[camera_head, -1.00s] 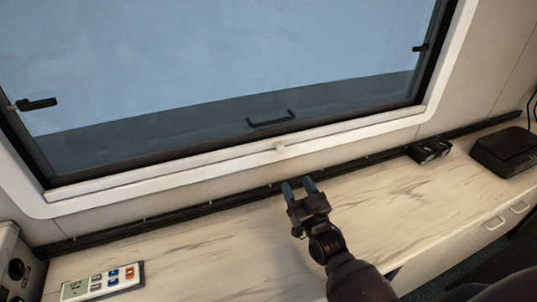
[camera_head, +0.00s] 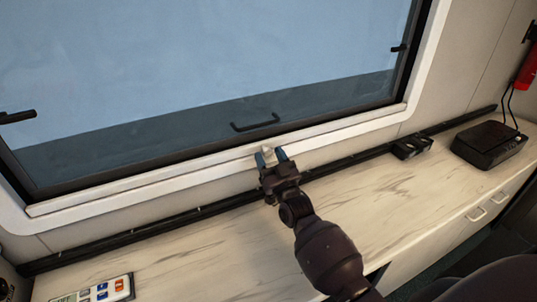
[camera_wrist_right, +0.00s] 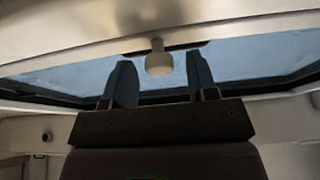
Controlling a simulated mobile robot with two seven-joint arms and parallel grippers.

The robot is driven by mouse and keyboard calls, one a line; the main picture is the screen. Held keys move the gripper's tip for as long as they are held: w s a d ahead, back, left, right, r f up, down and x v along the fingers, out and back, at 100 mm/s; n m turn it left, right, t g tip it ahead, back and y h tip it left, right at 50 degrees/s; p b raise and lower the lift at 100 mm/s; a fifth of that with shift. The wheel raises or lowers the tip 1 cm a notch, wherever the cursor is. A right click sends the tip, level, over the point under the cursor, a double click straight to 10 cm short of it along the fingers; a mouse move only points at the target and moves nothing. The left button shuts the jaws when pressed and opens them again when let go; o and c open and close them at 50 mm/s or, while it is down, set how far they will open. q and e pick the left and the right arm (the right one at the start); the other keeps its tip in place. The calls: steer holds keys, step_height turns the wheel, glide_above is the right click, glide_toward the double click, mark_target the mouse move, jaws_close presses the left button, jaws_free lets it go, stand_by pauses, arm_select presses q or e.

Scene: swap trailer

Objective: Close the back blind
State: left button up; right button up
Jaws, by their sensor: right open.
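The back window (camera_head: 210,70) fills the upper part of the head view, in a white frame. A white bar (camera_head: 130,187) runs along the frame's lower edge, with a small pale knob (camera_head: 268,152) on it. My right gripper (camera_head: 271,157) is open and empty, its blue fingertips at the knob. In the right wrist view the knob (camera_wrist_right: 159,60) shows between the two spread fingers (camera_wrist_right: 160,82); I cannot tell whether they touch it. A lowered blind is not clearly seen over the glass. My left gripper is not in view.
A light counter (camera_head: 215,255) runs below the window, with a black rail (camera_head: 130,229) along its back. A black box (camera_head: 490,144) and a small black item (camera_head: 411,147) are at the right.

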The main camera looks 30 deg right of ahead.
steer(key=shift+w+r, duration=0.2)
steer(key=shift+w, duration=0.25)
jaws_close()
steer(key=shift+d, duration=0.1)
steer(key=shift+r, duration=0.1)
